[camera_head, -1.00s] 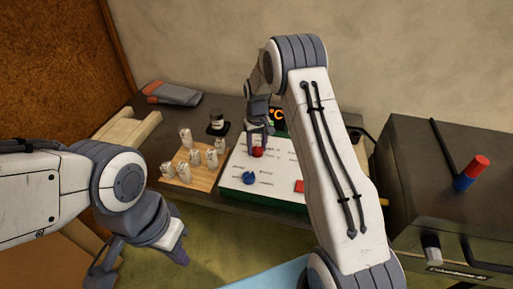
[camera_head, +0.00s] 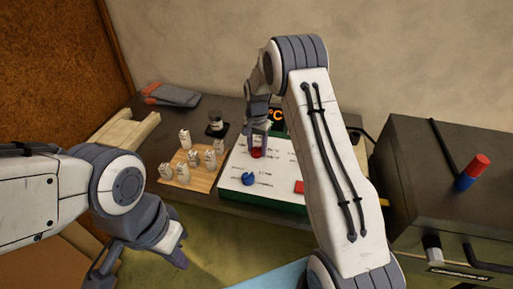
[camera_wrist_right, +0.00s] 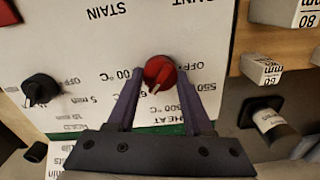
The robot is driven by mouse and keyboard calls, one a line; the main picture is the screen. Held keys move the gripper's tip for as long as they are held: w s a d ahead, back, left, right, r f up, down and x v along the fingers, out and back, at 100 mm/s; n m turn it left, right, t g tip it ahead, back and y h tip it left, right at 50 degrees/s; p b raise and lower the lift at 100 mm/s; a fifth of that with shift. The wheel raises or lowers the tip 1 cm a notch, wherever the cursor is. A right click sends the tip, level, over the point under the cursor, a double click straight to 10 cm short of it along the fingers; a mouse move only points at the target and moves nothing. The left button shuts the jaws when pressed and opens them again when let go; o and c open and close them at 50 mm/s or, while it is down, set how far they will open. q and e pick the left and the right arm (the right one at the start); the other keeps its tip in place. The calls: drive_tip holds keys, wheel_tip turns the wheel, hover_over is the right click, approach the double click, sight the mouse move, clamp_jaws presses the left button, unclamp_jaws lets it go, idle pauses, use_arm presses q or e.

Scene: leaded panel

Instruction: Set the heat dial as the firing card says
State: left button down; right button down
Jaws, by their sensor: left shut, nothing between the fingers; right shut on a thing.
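The red heat dial (camera_head: 257,153) sits on the white panel (camera_head: 278,168) with the green edge. My right gripper (camera_head: 258,143) comes down over it from above. In the right wrist view, the red dial (camera_wrist_right: 160,73) is between the two fingers of my right gripper (camera_wrist_right: 158,88), which is shut on it. Its pale pointer mark points down and slightly left there. Printed temperatures and the word HEAT surround it, partly covered by the fingers. I cannot make out a firing card. My left gripper (camera_head: 170,250) is shut and empty, low at the left, away from the panel.
A black dial (camera_wrist_right: 41,89) with minute marks shows in the wrist view. A wooden board (camera_head: 206,180) with several white labelled blocks stands left of the panel. A dark kiln-like box (camera_head: 430,170) stands at right.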

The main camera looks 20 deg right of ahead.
sight(257, 147)
drive_tip(key=shift+m, duration=0.6)
drive_tip(key=shift+c, duration=1.5)
unclamp_jaws()
drive_tip(key=shift+w+r, duration=0.1)
drive_tip(key=shift+r, duration=0.45)
wheel_tip(257, 147, up, 10)
drive_tip(key=b, duration=0.2)
drive_tip(key=shift+f, duration=0.25)
